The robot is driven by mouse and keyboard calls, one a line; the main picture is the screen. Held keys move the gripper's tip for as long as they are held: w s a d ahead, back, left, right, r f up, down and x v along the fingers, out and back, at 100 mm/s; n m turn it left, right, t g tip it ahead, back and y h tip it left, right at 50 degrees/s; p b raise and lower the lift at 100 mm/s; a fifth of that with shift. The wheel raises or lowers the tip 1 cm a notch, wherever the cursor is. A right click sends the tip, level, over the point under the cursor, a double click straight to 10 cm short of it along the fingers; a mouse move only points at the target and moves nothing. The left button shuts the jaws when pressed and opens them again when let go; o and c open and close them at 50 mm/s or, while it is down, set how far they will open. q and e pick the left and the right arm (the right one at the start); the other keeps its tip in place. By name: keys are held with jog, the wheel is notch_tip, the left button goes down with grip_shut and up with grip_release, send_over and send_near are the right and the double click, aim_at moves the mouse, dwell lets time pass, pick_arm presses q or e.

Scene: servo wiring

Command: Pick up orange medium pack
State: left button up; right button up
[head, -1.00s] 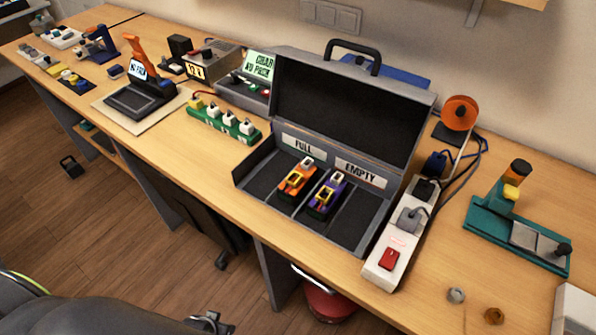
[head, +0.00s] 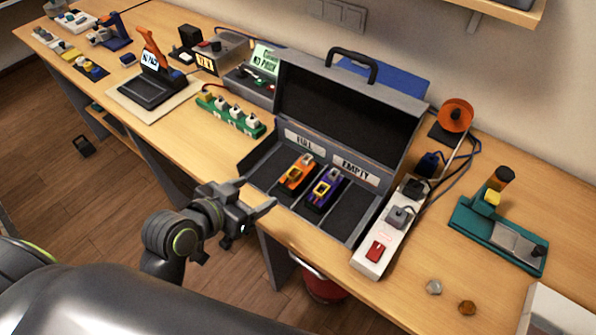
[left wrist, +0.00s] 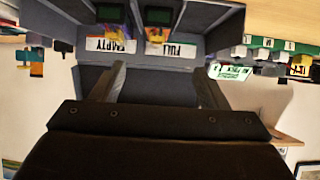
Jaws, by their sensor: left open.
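My left gripper (head: 257,195) is open and empty at the case's front left edge, apart from both packs. In the left wrist view the open fingers (left wrist: 160,72) point toward the case, which appears upside down. The orange pack shows there only partly, near the top (left wrist: 155,35). My right gripper is not in view.
A white power strip (head: 378,245) with a red switch stands right of the case. A green charger strip (head: 232,118) is to its left. The raised case lid (head: 345,115) stands behind the packs. A teal fixture (head: 495,235) sits at the right.

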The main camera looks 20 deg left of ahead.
pick_arm(q)
jog(key=p, duration=0.2)
send_near(297, 171)
jog(key=x, duration=0.5)
jog(key=shift+w, duration=0.1)
jog(key=shift+w+d+f, duration=0.1)
jog(key=shift+w+f, duration=0.05)
jog(key=shift+w, duration=0.2)
jog(key=p+x, duration=0.1)
jog(key=x, duration=0.2)
jog(key=shift+s+d, duration=0.1)
jog(key=shift+s, duration=0.05)
jog(key=shift+x, duration=0.8)
jog(key=shift+f, duration=0.1)
jog(key=c, duration=1.3)
jog(key=shift+c, duration=0.4)
